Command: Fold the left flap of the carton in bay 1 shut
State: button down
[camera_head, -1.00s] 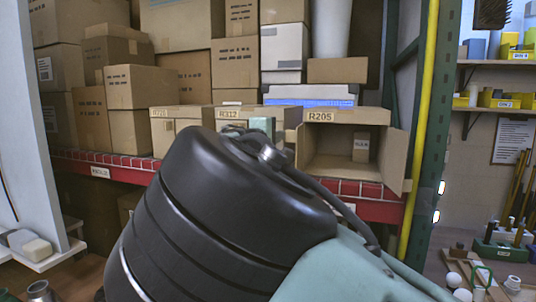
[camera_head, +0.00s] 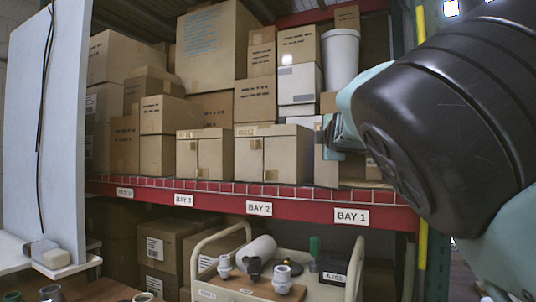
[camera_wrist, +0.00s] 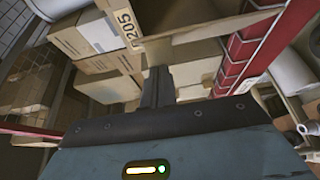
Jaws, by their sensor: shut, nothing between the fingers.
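The bay 1 carton is mostly hidden behind my arm in the head view. A narrow brown panel of the carton (camera_head: 326,170) shows below my gripper, above the BAY 1 label (camera_head: 351,216). I cannot tell whether this panel is the left flap or how far it is folded. In the wrist view the carton (camera_wrist: 185,25) is close, with "205" on its edge. My gripper (camera_wrist: 157,74) is shut and empty, its dark fingers in front of the carton. Whether they touch it is unclear.
Two closed cartons (camera_head: 204,155) (camera_head: 273,155) stand left of bay 1. The red shelf edge (camera_head: 250,204) runs below them. A yellow post (camera_head: 421,235) is at the right, and a white panel (camera_head: 40,130) at the left.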

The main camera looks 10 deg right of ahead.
jog(key=w+d+n+y, duration=0.1)
jog(key=d+y, duration=0.1)
jog(key=d, duration=0.6)
jog(key=shift+w+n+y, duration=0.3)
jog(key=shift+w, duration=0.05)
dwell(0.5)
